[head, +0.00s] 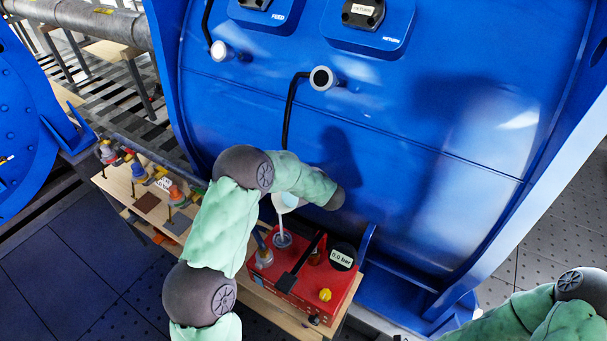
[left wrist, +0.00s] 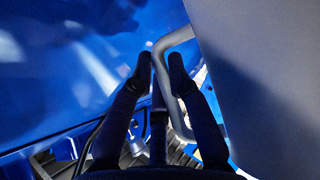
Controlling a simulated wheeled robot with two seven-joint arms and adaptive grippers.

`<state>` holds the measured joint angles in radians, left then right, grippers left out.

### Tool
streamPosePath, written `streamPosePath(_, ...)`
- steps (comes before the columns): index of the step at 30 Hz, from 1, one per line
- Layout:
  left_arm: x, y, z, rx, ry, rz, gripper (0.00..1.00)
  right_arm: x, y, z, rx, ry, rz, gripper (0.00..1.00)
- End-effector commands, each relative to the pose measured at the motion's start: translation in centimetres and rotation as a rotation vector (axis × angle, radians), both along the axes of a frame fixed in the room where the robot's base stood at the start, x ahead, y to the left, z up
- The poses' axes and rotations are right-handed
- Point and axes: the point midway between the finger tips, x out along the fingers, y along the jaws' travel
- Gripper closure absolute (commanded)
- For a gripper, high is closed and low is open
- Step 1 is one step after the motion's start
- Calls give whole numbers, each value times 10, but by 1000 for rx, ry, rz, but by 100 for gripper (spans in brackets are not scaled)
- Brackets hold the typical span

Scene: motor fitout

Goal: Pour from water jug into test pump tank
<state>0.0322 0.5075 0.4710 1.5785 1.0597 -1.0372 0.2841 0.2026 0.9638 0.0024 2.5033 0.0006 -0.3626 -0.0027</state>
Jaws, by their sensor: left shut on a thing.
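The red test pump tank (head: 312,285) sits on the bench, with a round filler opening (head: 283,240) on its top left. The pale water jug (head: 285,200) is tilted above this opening, partly hidden by my left arm. A thin pale stream runs from it down to the opening. In the left wrist view, my left gripper (left wrist: 161,68) is closed around the grey handle (left wrist: 188,36) of the jug, whose large grey body (left wrist: 262,80) fills the right side. The left fingers are hidden in the head view. My right arm shows at the lower right, its gripper out of frame.
A gauge reading 0.0 bar (head: 342,257) and a black lever (head: 301,267) are on the pump. The wooden bench (head: 120,182) holds several valves and fittings at left. The big blue motor housing (head: 420,110) stands close behind, with two pipe stubs and a black hose.

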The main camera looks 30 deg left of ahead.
Motion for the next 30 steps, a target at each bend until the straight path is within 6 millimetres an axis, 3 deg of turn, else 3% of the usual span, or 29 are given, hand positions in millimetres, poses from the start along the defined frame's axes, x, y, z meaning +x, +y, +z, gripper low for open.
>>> streamPosePath(30, -2, 1, 10, -2, -50, 0, 100, 0, 0, -9, 0, 0, 0, 60)
